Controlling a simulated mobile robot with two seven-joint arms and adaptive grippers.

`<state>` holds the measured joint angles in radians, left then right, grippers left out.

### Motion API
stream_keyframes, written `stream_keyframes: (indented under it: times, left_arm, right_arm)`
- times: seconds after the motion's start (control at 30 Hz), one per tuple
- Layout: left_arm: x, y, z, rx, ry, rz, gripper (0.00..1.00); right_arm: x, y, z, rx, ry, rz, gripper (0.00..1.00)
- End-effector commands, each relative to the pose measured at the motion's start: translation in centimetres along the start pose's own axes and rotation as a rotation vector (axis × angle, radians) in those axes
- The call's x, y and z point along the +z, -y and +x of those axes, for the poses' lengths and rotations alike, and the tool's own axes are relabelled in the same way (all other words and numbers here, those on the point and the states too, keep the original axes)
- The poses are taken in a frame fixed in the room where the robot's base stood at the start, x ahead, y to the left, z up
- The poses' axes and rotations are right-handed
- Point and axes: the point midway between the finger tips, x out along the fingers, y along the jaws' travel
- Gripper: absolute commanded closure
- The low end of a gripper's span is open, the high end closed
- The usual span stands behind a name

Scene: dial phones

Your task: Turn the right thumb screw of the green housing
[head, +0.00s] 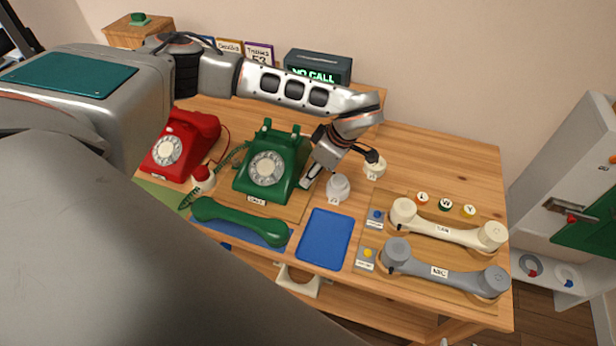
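The green housing (268,170) is a rotary phone body with a pale dial, standing on a wooden board on the table. Its green handset (240,222) lies off the cradle on a blue mat in front. My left gripper (311,180) points down close against the right side of the green housing. The right thumb screw is not visible; the gripper covers that side. Whether the fingers touch or grip anything there is too small to tell. My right gripper is out of view.
A red phone (181,146) stands left of the green one. A white knob-like piece (338,188) stands just right of my gripper, with an empty blue tray (325,239) in front. Cream (448,227) and grey (445,271) handsets lie at right. A "NO CALL" display (318,67) stands behind.

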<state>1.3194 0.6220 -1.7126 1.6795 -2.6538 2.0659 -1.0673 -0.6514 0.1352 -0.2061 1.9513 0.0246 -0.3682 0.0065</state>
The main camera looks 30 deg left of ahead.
Motion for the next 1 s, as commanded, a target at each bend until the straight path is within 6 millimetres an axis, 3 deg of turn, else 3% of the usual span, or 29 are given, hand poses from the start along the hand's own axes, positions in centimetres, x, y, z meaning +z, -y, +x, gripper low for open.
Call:
stream_keyframes:
  times: [0.23,0.57,0.6,0.7,0.73,1.0]
  left_arm:
    - [0.0,0.0,2.9,-0.001,0.000,-0.001,0.68]
    - [0.0,0.0,3.4,0.000,0.000,-0.002,0.68]
    - [0.0,0.0,3.4,0.000,0.000,-0.002,0.71]
    - [0.0,0.0,3.4,0.000,0.000,-0.002,0.97]
    - [0.0,0.0,3.4,0.000,0.000,-0.002,1.00]
    - [0.0,-0.1,3.4,-0.003,0.000,-0.009,1.00]
  right_arm:
    - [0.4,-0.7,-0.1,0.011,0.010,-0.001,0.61]
    - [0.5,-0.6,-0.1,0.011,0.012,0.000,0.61]
    - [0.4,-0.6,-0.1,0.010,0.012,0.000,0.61]
    - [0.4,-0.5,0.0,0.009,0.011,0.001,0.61]
    - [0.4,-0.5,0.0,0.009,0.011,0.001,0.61]
    - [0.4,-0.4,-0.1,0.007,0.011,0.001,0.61]
